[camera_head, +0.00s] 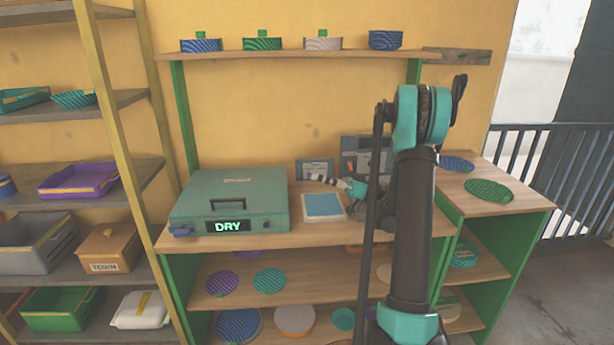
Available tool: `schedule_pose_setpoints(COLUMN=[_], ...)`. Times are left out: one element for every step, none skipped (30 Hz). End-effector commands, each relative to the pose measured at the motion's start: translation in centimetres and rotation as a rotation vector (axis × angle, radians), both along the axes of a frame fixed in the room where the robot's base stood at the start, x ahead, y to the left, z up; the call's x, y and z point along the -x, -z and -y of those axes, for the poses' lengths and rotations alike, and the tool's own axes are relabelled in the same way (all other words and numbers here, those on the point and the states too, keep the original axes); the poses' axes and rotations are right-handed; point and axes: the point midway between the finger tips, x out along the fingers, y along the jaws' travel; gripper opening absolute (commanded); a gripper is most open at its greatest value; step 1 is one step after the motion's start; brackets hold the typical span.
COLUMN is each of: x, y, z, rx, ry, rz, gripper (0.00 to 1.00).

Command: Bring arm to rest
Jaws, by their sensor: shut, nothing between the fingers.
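My arm rises at the right of centre, and its elbow stands high in front of the wall. My gripper (324,179) is reached out to the left over the wooden bench (296,203). It looks shut and empty, near the back of the bench and above a blue-topped white pad (323,206). I cannot tell how high the gripper is above the bench.
Lidded pots (263,43) line the upper shelf. Panels (367,157) stand behind my wrist. Patterned discs lie on the right side table (489,191) and on the shelves below (222,283). A storage rack (75,185) with trays stands left.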

Motion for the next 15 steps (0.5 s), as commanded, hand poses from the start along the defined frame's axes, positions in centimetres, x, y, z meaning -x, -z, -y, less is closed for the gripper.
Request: schedule_pose_setpoints(x=[0.0,0.0,0.0,0.0,0.1,0.2,0.3,0.5,0.8,1.1,1.5,2.0,2.5,3.1,3.8], y=[0.1,0.2,0.3,0.3,0.3,0.4,0.5,0.5,0.6,0.8,1.0,1.5,1.8,2.2,2.9], z=[0.5,0.7,0.8,0.8,0.7,0.5,0.2,-0.3,-1.0,-1.6,-2.3,-3.2,-3.8,-4.5,-5.1], rx=[0.000,0.000,0.002,0.005,0.011,0.022,0.037,0.054,0.085,0.114,0.146,0.195,0.234,0.273,0.326], ry=[0.002,0.002,0.002,0.001,0.001,-0.001,-0.002,-0.004,-0.006,-0.006,-0.005,-0.001,0.002,0.007,0.018], rz=[0.000,0.000,-0.002,-0.005,-0.011,-0.025,-0.041,-0.061,-0.094,-0.125,-0.160,-0.211,-0.252,-0.292,-0.345], gripper=[0.00,0.00,0.00,0.00,0.00,0.00,0.00,0.00,0.00,0.00,0.00,0.00,0.00,0.00,0.00])
